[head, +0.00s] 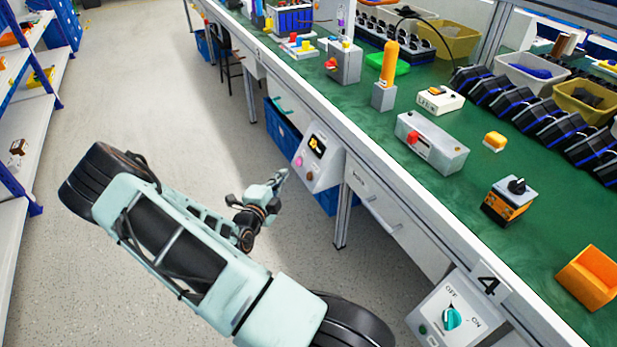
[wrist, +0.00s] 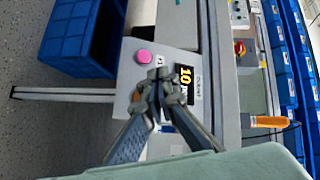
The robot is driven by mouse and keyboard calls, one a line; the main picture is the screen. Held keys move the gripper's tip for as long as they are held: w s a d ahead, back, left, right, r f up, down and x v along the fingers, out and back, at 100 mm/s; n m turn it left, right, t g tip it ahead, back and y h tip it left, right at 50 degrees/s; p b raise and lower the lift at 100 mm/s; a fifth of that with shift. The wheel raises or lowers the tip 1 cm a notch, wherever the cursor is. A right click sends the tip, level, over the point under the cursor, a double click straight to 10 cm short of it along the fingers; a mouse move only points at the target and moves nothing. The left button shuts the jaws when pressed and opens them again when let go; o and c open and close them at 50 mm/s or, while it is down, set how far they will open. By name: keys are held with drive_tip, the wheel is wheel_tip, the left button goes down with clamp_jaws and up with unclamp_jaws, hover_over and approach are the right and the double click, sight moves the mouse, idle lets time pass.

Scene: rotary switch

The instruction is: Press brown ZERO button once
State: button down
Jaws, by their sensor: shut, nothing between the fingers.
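A light grey control panel (head: 327,168) is mounted on the front of the bench and has a dark display with orange digits, a pink button and a small brown button (head: 309,176). In the wrist view the panel (wrist: 185,58) is close ahead, with the pink button (wrist: 144,56) and the display (wrist: 186,76) clear. The brown button (wrist: 136,96) is partly hidden by the left finger. My gripper (head: 283,174) is shut and empty, its tips just left of the panel. In the wrist view the fingertips (wrist: 161,82) overlap the panel between brown button and display; contact cannot be told.
The green bench top (head: 455,198) above carries several switch boxes and bins. A panel with a teal rotary knob (head: 451,317) is on the bench front nearer me. Blue crates (head: 283,127) stand under the bench. The aisle floor (head: 130,80) is clear.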

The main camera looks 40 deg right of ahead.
drive_tip(key=s+d+f+b, duration=0.1)
drive_tip(key=d+f+b, duration=0.1)
drive_tip(key=d, duration=0.3)
drive_tip(key=shift+s+d+f, duration=0.15)
drive_tip(key=shift+d+f, duration=0.1)
drive_tip(key=shift+f, duration=0.35)
drive_tip(key=shift+d, duration=0.1)
idle(0.9)
drive_tip(key=shift+s+d+f+b, duration=0.15)
drive_tip(key=shift+d+b, duration=0.1)
drive_tip(key=shift+b, duration=0.2)
drive_tip(key=shift+d+f+b, duration=0.2)
drive_tip(key=shift+d+b, duration=0.15)
drive_tip(key=shift+d, duration=0.05)
idle(0.7)
drive_tip(key=shift+a, duration=0.1)
drive_tip(key=shift+a+r, duration=0.4)
drive_tip(key=shift+a, duration=0.25)
drive_tip(key=shift+w+a+r+p, duration=0.2)
drive_tip(key=shift+a+r, duration=0.2)
drive_tip(key=shift+a, duration=0.3)
drive_tip(key=shift+w+a+r+p, duration=0.1)
drive_tip(key=shift+w+a+r, duration=0.15)
drive_tip(key=shift+a+r, duration=0.35)
drive_tip(key=shift+w+a+r+p, duration=0.1)
drive_tip(key=shift+w+a+r, duration=0.15)
drive_tip(key=shift+a, duration=0.55)
